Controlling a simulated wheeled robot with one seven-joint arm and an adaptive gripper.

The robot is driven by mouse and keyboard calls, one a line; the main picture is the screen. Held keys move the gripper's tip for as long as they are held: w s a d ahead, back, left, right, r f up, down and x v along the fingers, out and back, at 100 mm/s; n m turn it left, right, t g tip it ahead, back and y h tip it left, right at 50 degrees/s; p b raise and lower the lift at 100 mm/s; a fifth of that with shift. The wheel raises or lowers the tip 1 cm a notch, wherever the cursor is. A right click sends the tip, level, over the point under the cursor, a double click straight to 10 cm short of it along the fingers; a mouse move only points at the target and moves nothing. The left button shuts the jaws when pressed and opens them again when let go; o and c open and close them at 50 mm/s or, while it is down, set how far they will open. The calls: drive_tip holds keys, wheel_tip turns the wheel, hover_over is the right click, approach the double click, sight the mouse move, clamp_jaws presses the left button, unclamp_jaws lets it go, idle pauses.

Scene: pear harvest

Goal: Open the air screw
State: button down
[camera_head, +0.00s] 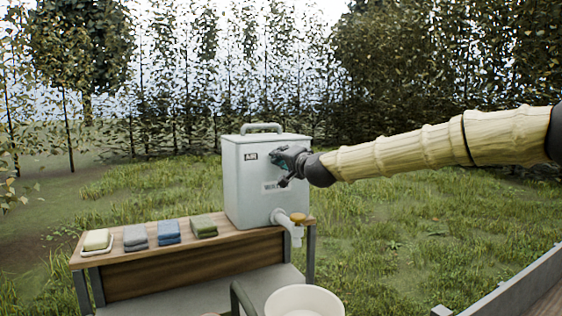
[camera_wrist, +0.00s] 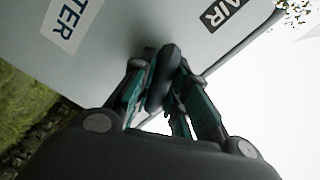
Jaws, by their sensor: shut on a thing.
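A grey-white water container (camera_head: 238,185) with a carry handle on top stands on the wooden table. Its front bears a dark "AIR" label (camera_head: 251,156) and, lower down, a "WATER" label (camera_head: 272,187). My gripper (camera_head: 278,158) is at the upper front of the container, right of the "AIR" label. In the wrist view my gripper (camera_wrist: 163,88) is shut on the dark, rounded air screw (camera_wrist: 160,78), which sits between the fingers against the container wall. The fingers partly hide the screw, and in the head view it cannot be made out behind the gripper.
A white tap (camera_head: 293,228) with an orange-brown top projects low from the container. A white basin (camera_head: 304,300) is below it. A soap dish (camera_head: 97,242) and folded cloths (camera_head: 168,232) line the table (camera_head: 190,262).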

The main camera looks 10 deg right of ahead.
drive_tip(key=n, duration=0.2)
drive_tip(key=n+b, duration=0.1)
drive_tip(key=n, duration=0.1)
drive_tip(key=n+b, duration=0.1)
drive_tip(key=n, duration=0.1)
drive_tip(key=shift+f+n, duration=0.25)
drive_tip(key=shift+n, duration=0.05)
drive_tip(key=n+b, duration=0.1)
drive_tip(key=n, duration=0.5)
drive_tip(key=shift+b, duration=0.4)
drive_tip(key=c, duration=1.4)
unclamp_jaws()
drive_tip(key=shift+o, duration=0.2)
drive_tip(key=shift+r, duration=0.1)
drive_tip(key=shift+s+r, duration=0.1)
drive_tip(key=v, duration=1.2)
